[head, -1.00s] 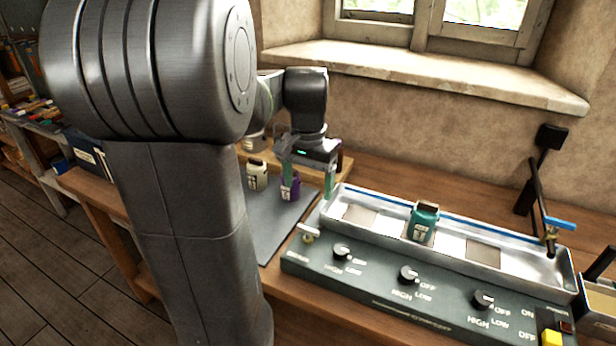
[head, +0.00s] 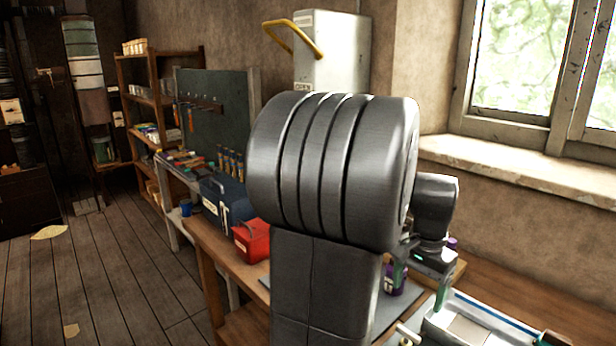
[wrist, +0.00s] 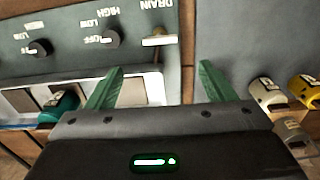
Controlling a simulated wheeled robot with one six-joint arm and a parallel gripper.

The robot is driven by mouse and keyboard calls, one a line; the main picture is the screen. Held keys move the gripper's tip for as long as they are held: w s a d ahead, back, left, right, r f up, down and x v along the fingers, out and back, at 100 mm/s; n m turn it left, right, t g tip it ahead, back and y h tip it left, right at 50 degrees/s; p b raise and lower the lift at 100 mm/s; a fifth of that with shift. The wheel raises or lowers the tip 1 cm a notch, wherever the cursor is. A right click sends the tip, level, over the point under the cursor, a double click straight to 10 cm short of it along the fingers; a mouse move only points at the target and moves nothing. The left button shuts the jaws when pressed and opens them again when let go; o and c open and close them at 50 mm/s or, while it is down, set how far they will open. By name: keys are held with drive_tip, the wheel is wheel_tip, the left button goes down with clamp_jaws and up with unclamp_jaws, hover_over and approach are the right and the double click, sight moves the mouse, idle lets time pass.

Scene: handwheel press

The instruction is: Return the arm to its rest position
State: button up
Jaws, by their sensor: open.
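My gripper (head: 415,284) is partly hidden behind my own arm in the head view, above the bench near a purple bottle (head: 396,281). In the wrist view its two green fingers (wrist: 160,78) stand wide apart with nothing between them. Beyond them is the grey panel with dark knobs (wrist: 105,38) and a drain lever (wrist: 157,41). A teal bottle (wrist: 62,107) lies to the left of the fingers in that view. My arm is bent up in front of the head camera.
A metal trough (head: 452,328) lies right of my gripper. In the wrist view a pale bottle (wrist: 266,91) and a yellow bottle (wrist: 304,89) are at right. A red box (head: 252,241) and blue toolbox (head: 226,204) stand left of my arm. The floor (head: 100,265) at left is mostly open.

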sight(409, 332)
wheel_tip(409, 332, down, 11)
drive_tip(key=shift+f, duration=0.1)
drive_tip(key=shift+r, duration=0.2)
idle(0.4)
